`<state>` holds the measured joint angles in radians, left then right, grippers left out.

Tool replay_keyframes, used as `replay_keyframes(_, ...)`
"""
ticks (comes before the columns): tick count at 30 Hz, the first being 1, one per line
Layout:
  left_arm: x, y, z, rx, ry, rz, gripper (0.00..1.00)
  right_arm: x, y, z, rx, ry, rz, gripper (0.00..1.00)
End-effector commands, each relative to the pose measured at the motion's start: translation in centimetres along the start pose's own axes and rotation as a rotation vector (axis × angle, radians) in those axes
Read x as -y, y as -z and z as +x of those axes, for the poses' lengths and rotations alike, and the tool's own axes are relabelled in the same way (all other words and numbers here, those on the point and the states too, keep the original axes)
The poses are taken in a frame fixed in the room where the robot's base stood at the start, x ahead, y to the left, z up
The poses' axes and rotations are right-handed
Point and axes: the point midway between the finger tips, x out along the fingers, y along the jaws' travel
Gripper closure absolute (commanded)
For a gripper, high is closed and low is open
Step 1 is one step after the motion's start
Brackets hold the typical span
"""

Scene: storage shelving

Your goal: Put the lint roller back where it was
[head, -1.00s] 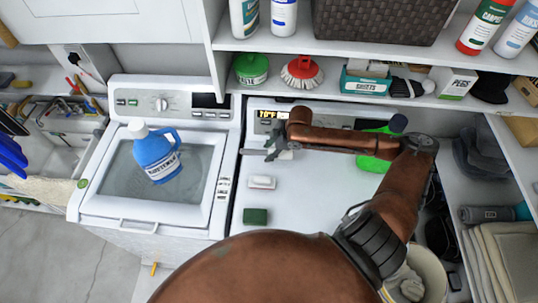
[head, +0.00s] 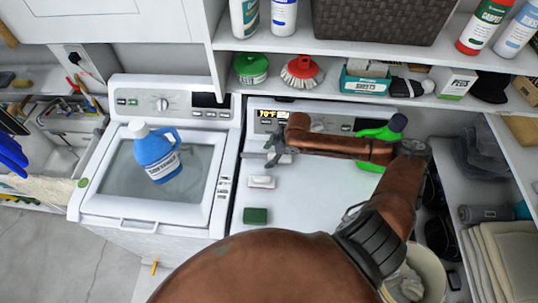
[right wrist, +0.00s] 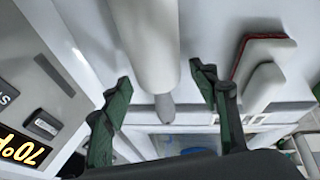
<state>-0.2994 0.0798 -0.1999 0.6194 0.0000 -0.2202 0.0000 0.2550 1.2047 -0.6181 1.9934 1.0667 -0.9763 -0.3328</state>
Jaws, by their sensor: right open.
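In the right wrist view, the lint roller (right wrist: 150,45) is a white cylinder with a grey end. It runs from the top edge to between the two dark green fingers of my right gripper (right wrist: 165,102). The fingers are open, with a gap on each side of the roller's grey end. In the head view, my right gripper (head: 273,151) is low over the left part of the white dryer top (head: 315,205), near its control panel. The roller is hard to make out there beside the fingers and arm. My left gripper is not in view.
A white block or brush (head: 262,182) and a green sponge (head: 255,216) lie in front of my gripper. A green bottle (head: 372,134) stands behind my arm. A blue jug (head: 157,155) sits on the washer. The shelf (head: 330,98) above is crowded.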

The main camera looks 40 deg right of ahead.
Motion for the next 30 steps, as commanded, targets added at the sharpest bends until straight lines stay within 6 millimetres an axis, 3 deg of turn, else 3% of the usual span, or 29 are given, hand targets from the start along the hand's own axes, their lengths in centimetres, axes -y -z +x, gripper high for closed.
replay_keyframes(7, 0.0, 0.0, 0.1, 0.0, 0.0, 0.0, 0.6, -0.1, 0.1, -0.2, 0.0, -0.001, -0.001, 0.45)
replay_keyframes(10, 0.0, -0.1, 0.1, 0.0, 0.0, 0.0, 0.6, -0.2, 0.0, -1.2, 0.001, -0.002, 0.0, 0.45)
replay_keyframes(21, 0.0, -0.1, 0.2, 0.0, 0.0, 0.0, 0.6, -0.1, -0.1, -8.7, 0.004, -0.003, -0.002, 0.45)
replay_keyframes(30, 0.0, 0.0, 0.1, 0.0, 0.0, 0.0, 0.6, -0.1, 0.0, -12.0, 0.001, -0.001, 0.0, 0.45)
